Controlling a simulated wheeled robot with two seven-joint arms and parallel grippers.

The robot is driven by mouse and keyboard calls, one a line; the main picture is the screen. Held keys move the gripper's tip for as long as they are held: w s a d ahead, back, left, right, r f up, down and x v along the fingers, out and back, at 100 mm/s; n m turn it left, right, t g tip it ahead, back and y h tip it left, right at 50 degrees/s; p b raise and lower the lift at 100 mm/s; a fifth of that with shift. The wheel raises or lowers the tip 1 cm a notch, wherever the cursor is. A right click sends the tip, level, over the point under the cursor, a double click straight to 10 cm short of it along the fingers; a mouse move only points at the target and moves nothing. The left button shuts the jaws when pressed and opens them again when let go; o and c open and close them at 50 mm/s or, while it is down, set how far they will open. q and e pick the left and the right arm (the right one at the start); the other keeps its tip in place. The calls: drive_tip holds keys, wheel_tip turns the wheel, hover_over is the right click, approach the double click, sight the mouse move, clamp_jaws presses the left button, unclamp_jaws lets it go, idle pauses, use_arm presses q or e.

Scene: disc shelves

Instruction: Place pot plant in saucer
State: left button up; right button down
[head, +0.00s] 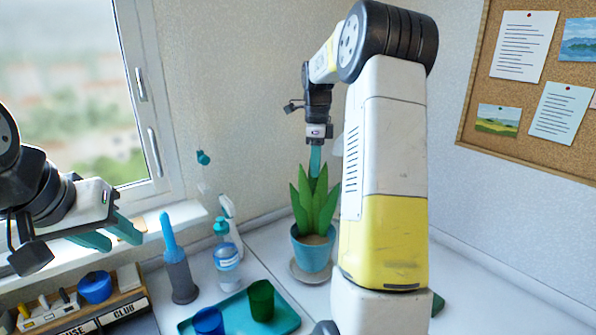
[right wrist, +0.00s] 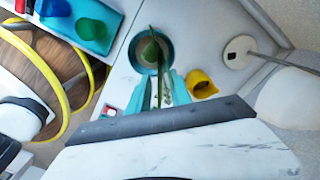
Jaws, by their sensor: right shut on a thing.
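The pot plant, with long green leaves in a blue pot (head: 313,252), is at the back of the white counter. A pale saucer (head: 296,274) shows under the pot's lower left. The pot looks upright over the saucer; I cannot tell whether its base touches it. My right gripper (head: 315,163) is above the plant, pointing down, shut on its leaves. In the right wrist view the leaves (right wrist: 160,85) run between the teal fingers, with the pot (right wrist: 138,50) beyond them. My left gripper (head: 112,236) is open and empty at the left, near the window sill.
A teal tray (head: 284,325) with a blue cup and a green cup stands in front of the plant. A yellow object (right wrist: 201,84) is beside the plant in the right wrist view.

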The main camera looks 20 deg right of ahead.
drive_tip(key=shift+w+d+f, duration=0.1)
drive_tip(key=shift+w+f, duration=0.05)
drive_tip(key=shift+f, duration=0.7)
drive_tip(key=shift+w+f, duration=0.1)
drive_tip(key=shift+f, duration=0.85)
drive_tip(key=c, duration=1.2)
unclamp_jaws()
drive_tip(key=shift+f, duration=0.1)
drive_tip(key=shift+o, duration=0.2)
